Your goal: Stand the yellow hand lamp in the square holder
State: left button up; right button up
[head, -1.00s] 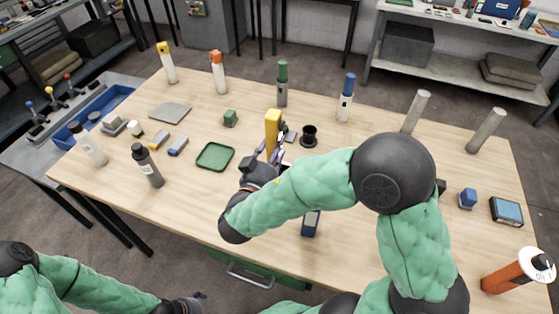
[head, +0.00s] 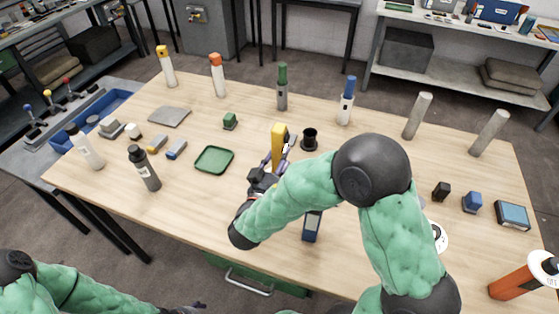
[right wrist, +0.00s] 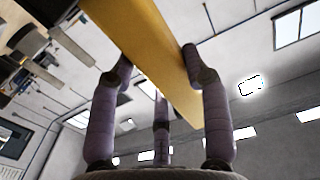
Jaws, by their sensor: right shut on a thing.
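The yellow hand lamp (head: 278,143) is upright in the head view, near the middle of the table. My right gripper (head: 270,172) is shut on it. In the right wrist view the yellow body (right wrist: 150,50) passes between the fingers of my right gripper (right wrist: 160,75). A small grey piece (head: 292,140) shows just behind the lamp, partly hidden by it; I cannot tell whether it is the square holder. I cannot tell whether the lamp's lower end touches anything. My left gripper (head: 188,309) only just shows at the bottom edge, its jaws unclear.
A black round holder (head: 309,139) stands just right of the lamp. A green-topped bottle (head: 282,87) and a blue-topped bottle (head: 346,101) stand behind. A dark blue device (head: 312,226) lies in front.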

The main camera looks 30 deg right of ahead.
jog(key=o, duration=1.3)
jog(key=shift+r, duration=0.1)
jog(key=p+v, duration=0.2)
jog(key=v, duration=1)
